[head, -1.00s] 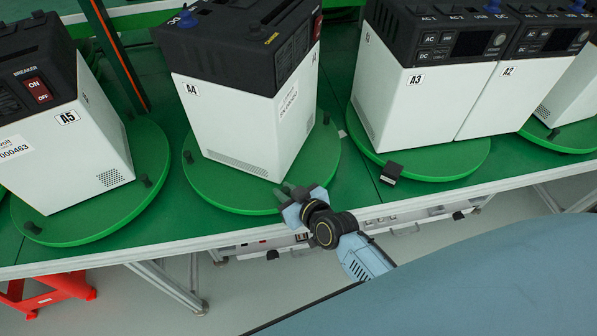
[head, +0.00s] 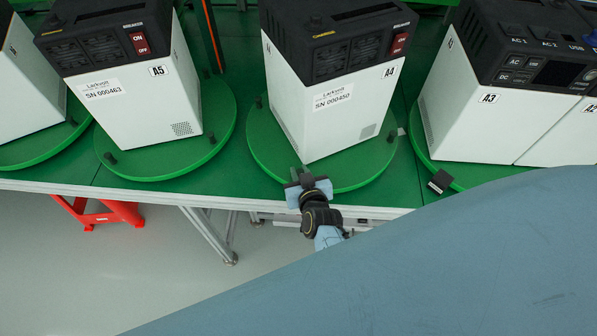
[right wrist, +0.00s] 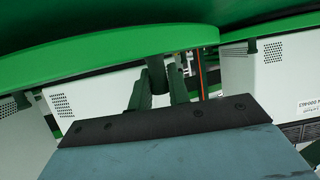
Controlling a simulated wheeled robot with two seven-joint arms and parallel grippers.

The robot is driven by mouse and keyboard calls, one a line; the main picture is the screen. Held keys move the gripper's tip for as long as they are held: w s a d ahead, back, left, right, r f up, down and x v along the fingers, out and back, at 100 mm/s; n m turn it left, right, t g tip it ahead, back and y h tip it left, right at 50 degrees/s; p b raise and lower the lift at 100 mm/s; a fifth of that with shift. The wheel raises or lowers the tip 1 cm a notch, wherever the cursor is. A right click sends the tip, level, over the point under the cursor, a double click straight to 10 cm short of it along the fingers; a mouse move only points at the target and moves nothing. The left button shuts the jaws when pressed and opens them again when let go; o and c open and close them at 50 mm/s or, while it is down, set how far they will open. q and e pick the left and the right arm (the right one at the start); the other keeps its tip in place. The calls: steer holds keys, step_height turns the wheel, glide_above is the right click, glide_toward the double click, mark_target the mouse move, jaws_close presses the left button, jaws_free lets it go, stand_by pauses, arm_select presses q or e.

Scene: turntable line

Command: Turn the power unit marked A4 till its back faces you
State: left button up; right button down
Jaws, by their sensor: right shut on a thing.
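The power unit A4 (head: 335,110) is a white box with a black top, upright on a green turntable (head: 262,142). Its face with the SN 000450 label, two fan grilles and a red breaker switch is turned broadly toward me, slightly angled. A narrow strip of its left side also shows. My right gripper (head: 303,180) is at the turntable's near rim, below the unit. In the right wrist view its fingers (right wrist: 160,88) are closed around a dark peg (right wrist: 156,72) under the green disc's edge. My left gripper is not in view.
Unit A5 (head: 140,110) stands on its own turntable to the left, and unit A3 (head: 465,115) on another to the right. A dark peg (head: 440,181) sticks out near A3. A red stand (head: 105,214) is on the floor below the table.

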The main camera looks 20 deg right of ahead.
steer(key=shift+w+r, duration=0.1)
stand_by(0.3)
steer(key=c, duration=1.3)
jaws_free()
steer(key=shift+p+v, duration=4.75)
steer(key=shift+v, duration=1.95)
